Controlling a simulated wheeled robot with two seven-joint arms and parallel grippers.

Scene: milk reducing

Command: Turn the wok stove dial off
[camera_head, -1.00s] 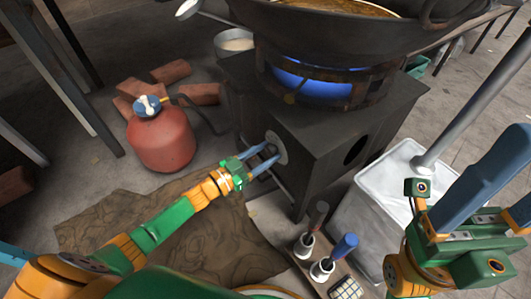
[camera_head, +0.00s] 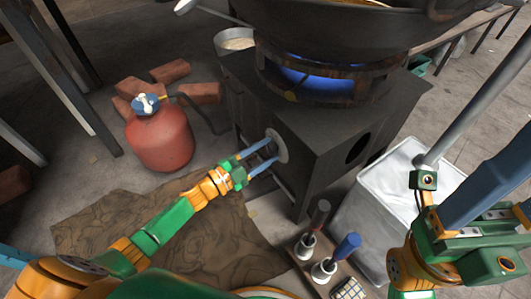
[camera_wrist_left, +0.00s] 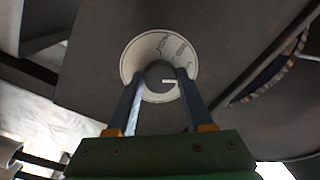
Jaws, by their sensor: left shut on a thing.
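The dial (camera_wrist_left: 160,76) is a round knob with a pale lettered plate (camera_wrist_left: 135,57) behind it, on the dark side of the wok stove (camera_head: 312,135). The plate also shows in the head view (camera_head: 281,146). My left gripper (camera_head: 270,155) reaches it from the left, its blue fingers shut on either side of the knob. A short white mark shows on the knob between the fingers; the lettering is hard to read. A blue flame (camera_head: 318,85) burns under the dark wok (camera_head: 330,38). My right gripper (camera_head: 512,190) is at the right edge, partly cut off, its grip unclear.
A red gas bottle (camera_head: 160,140) stands left of the stove, with bricks (camera_head: 170,72) behind it. A brown cloth (camera_head: 180,230) lies on the floor below my left arm.

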